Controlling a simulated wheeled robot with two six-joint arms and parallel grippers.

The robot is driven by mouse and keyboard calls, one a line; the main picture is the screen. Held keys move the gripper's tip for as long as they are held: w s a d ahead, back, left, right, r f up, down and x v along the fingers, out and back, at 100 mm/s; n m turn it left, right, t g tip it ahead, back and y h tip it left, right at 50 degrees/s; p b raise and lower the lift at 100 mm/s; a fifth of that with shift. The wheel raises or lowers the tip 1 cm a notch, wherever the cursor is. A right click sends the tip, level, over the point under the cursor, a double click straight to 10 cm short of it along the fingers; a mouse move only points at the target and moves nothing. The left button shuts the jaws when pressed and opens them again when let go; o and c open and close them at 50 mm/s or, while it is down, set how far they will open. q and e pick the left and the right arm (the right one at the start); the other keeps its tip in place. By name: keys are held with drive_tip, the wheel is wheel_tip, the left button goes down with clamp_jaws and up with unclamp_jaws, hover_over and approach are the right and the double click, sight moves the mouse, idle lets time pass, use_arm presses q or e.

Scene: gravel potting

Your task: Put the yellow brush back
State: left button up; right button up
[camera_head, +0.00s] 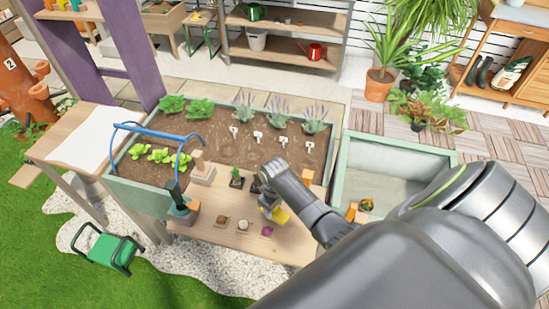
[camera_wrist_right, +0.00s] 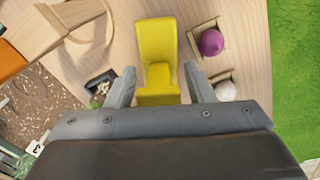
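The yellow brush (camera_head: 281,215) is at the wooden work shelf in front of the planter, partly hidden by my right gripper in the head view. In the right wrist view the yellow brush (camera_wrist_right: 157,45) shows large, with a broad flat upper part and a narrower block below. My right gripper (camera_wrist_right: 160,84) is open, with one finger on each side of the narrower part and small gaps visible. The right gripper also shows from above in the head view (camera_head: 268,202). I cannot tell whether the brush rests on the wood. My left gripper is not in view.
A purple ball (camera_wrist_right: 211,42) and a white ball (camera_wrist_right: 225,90) sit in small wooden holders beside the brush. A small black pot (camera_wrist_right: 100,82) is on the other side. The planter (camera_head: 225,135) lies behind the shelf, and a pale green trough (camera_head: 395,160) stands at right.

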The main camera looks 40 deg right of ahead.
wheel_tip(320, 180, up, 12)
drive_tip(key=shift+r, duration=0.15)
idle(0.7)
idle(0.5)
